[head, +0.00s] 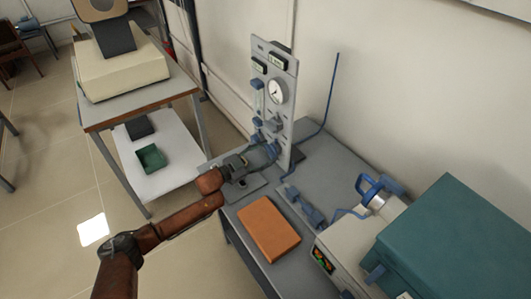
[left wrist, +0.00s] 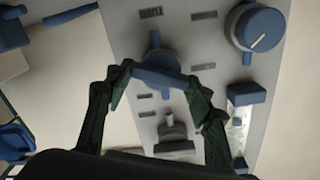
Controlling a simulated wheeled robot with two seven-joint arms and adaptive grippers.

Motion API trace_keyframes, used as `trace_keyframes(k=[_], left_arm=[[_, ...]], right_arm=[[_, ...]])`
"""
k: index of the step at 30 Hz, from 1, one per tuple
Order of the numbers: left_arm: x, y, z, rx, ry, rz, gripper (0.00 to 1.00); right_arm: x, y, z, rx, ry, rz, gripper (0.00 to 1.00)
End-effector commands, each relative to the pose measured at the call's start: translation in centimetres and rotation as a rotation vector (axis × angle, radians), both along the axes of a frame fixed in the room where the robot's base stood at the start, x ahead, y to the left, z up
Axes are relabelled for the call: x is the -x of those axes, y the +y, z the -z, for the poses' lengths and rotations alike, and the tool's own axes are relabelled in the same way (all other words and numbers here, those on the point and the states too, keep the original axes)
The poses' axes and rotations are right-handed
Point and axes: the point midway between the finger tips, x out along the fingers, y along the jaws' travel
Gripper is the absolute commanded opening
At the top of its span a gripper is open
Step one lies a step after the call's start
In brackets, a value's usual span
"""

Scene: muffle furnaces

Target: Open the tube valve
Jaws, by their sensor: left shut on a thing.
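The upright grey gauge panel (head: 285,105) stands on the grey table against the wall and carries a round dial, displays and blue fittings. In the left wrist view, a blue valve knob (left wrist: 158,68) on the panel face (left wrist: 118,22) sits between my left gripper's dark fingers. My left gripper (head: 266,152) reaches the lower part of the panel from the left; in the left wrist view its fingertips (left wrist: 160,78) are closed on the sides of the blue knob. In the head view the gripper hides the knob. My right gripper is not in view.
An orange block (head: 268,229) lies on the grey table (head: 345,168) in front of the panel. A blue tube (head: 332,98) rises beside the panel. A teal box (head: 440,240) stands at right. In the left wrist view a larger blue dial (left wrist: 257,28) is close by.

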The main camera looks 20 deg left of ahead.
Motion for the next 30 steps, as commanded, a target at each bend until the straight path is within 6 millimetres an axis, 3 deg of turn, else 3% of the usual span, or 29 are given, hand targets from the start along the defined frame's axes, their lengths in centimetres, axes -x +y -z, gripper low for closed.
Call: trace_keyframes(k=[30], left_arm=[[0.14, -0.15, 0.58, -0.735, -0.571, 0.000, 0.25]], right_arm=[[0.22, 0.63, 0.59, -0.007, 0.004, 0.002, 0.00]])
